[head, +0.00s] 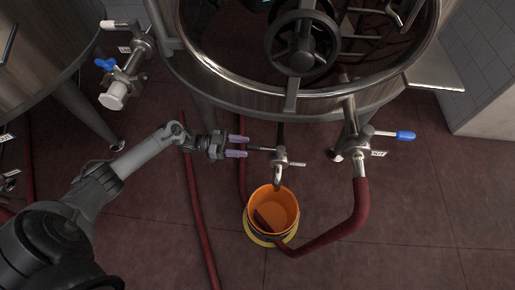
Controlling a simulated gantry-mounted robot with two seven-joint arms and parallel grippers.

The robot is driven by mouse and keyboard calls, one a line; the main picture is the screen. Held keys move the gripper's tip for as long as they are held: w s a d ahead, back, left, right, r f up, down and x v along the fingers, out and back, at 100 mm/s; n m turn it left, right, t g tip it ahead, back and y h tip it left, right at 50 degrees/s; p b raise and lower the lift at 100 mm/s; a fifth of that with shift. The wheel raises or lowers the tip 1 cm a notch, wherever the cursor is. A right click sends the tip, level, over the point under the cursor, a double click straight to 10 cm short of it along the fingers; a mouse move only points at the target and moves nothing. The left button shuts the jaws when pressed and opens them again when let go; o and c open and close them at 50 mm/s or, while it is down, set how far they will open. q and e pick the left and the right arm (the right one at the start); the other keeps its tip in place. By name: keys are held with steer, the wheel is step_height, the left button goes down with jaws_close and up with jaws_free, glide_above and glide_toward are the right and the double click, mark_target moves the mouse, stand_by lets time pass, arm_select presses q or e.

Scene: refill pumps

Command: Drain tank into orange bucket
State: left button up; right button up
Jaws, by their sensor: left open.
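The steel tank (235,95) stands at the top middle, with a handwheel (302,43) over its lid. A small valve (280,160) sits low on its front, with a thin handle (259,149) reaching left and a spout pointing down. The orange bucket (279,200) stands on the floor below the spout. My left gripper (239,146) is open and empty, its purple-tipped fingers pointing right, just left of the valve handle. I cannot tell whether they touch it. My right gripper is not in view.
Another blue-handled valve (122,80) is at the upper left. Red hoses (200,215) cross the floor. The floor at the right is clear.

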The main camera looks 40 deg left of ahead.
mark_target(258, 148)
arm_select(q)
steer(key=shift+b+x, duration=0.65)
steer(key=shift+x, duration=2.5)
jaws_close()
